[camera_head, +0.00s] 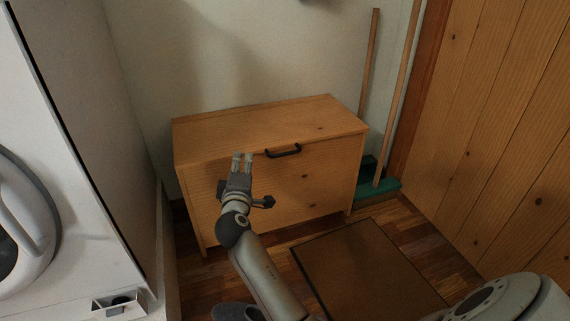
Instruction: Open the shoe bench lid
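The shoe bench (330,178) is a light wooden box standing against the back wall. Its flat lid (235,125) lies level and looks closed. My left gripper is not in view.
A white appliance (75,130) stands close on the left. Wooden poles (369,65) and a teal item (387,187) stand right of the bench. A brown mat (365,270) lies on the floor. A plank wall (490,130) bounds the right. The lid top is bare.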

